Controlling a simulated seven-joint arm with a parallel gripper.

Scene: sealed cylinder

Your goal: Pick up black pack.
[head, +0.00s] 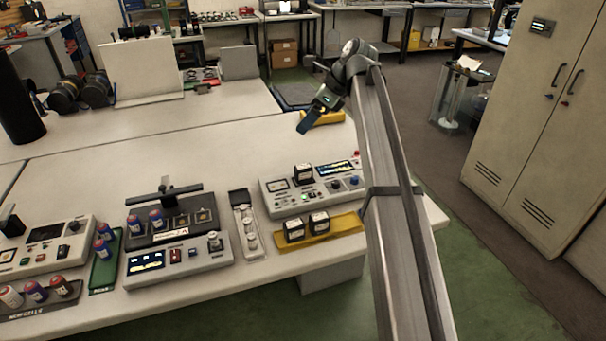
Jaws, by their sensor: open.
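One black pack (303,174) with a pale top sits on a grey device (284,206) with small screens and knobs. Two similar black packs, the left one (294,231) and the right one (319,223), stand side by side on a yellow tray (345,226) in front of that device. My gripper (305,127) is in the air above the table, farther back than the packs and apart from them. It is open; its fingers are small and hard to make out here. I see nothing held in it.
A grey narrow tray (236,199) and a tester with a black cell holder (186,262) stand left of the packs. A yellow object (328,117) lies behind my gripper. The table's middle (130,170) is clear. My arm covers the table's right part.

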